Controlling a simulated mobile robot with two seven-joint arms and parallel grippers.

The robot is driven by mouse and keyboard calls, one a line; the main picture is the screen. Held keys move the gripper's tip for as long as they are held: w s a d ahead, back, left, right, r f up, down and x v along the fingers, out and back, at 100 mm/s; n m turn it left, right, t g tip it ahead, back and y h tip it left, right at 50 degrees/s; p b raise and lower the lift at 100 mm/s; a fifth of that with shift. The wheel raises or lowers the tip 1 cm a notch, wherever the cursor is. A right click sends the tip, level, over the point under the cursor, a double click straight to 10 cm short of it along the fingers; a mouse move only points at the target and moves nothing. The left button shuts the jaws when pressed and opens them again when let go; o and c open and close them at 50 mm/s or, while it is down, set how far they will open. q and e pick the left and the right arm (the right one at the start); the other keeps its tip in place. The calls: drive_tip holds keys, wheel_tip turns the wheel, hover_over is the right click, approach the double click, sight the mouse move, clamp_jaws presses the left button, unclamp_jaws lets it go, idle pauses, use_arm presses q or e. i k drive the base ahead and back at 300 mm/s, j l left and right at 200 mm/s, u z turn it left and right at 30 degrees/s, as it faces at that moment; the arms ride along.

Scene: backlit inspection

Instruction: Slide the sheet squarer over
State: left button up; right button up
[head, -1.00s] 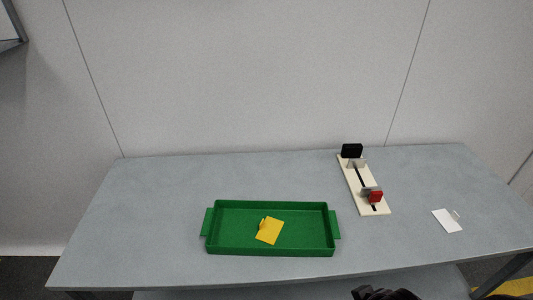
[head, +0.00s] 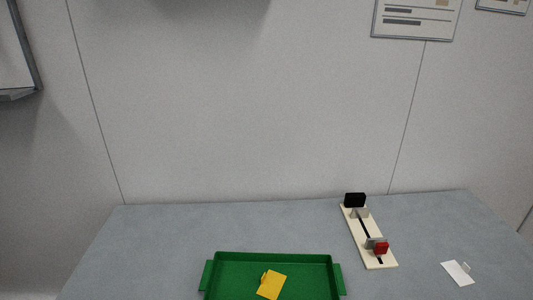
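The sheet squarer appears to be the long cream board (head: 360,232) at the right of the table, with a dark slot along its middle. A black block (head: 355,200) stands at its far end with a grey plate just in front. A red block (head: 381,248) with a grey plate behind it sits near its front end. Neither of my grippers shows in the head view now.
A green tray (head: 207,275) with side handles stands at the front middle, holding a yellow piece (head: 271,285). A white card (head: 457,273) with a small tab lies at the right. The table (head: 230,225) is bare behind the tray.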

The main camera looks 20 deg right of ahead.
sight(361, 223)
drive_tip(key=z, duration=1.35)
drive_tip(key=l+z, duration=0.1)
drive_tip(key=l, duration=0.95)
drive_tip(key=i+l+z, duration=0.1)
drive_tip(key=l, duration=0.95)
